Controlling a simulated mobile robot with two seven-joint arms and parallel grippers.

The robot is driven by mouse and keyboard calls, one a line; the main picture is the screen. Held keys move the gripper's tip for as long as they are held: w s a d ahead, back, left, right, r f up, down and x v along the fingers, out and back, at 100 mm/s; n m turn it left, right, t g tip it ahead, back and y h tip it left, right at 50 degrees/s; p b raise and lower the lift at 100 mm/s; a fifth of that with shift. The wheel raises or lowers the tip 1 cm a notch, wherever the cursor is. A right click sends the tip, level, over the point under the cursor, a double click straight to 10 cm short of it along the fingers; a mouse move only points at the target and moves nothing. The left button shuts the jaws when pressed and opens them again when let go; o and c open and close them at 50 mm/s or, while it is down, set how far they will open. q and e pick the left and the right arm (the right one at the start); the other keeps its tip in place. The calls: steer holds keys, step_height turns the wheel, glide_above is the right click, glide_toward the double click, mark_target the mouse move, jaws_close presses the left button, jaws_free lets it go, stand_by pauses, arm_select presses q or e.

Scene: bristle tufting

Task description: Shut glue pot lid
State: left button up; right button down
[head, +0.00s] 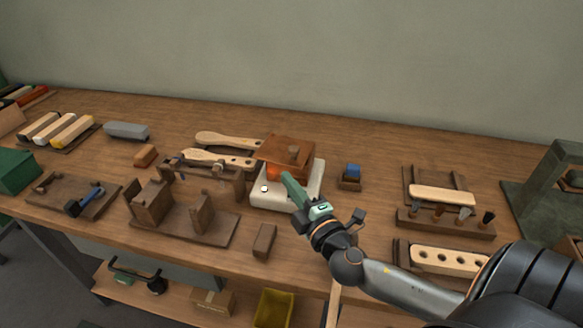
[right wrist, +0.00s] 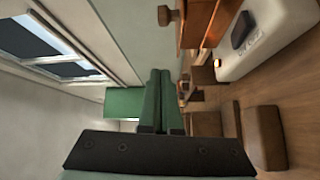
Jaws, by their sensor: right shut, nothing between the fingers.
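The glue pot has an orange-brown body (head: 274,172) on a cream base (head: 264,199) near the middle of the bench; the cream base also shows at the upper right of the right wrist view (right wrist: 275,45). A flat brown lid (head: 280,144) with a small knob (head: 293,152) lies over the pot's top; whether it is fully seated I cannot tell. My right gripper (head: 287,177) is shut and empty, its green fingertips at the pot's front right, hiding part of it. The fingers also show in the right wrist view (right wrist: 160,74). My left gripper is out of view.
Two pale wooden brush handles (head: 225,150) lie behind and left of the pot. A wooden fixture (head: 190,215) stands at front left, a small brown block (head: 265,240) in front. A blue-topped block (head: 351,172) is to the right, before a tool rack (head: 440,222).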

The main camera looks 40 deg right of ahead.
mark_target(287, 165)
steer(key=w+d, duration=0.1)
steer(key=w, duration=0.1)
steer(key=w+d, duration=0.2)
steer(key=w, duration=0.1)
steer(key=w+d+p, duration=0.1)
steer(key=w, duration=0.1)
steer(key=shift+w+d, duration=0.25)
steer(key=shift+w, duration=0.15)
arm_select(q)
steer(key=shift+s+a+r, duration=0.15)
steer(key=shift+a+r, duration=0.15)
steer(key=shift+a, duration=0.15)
arm_select(e)
steer(key=shift+d, duration=0.1)
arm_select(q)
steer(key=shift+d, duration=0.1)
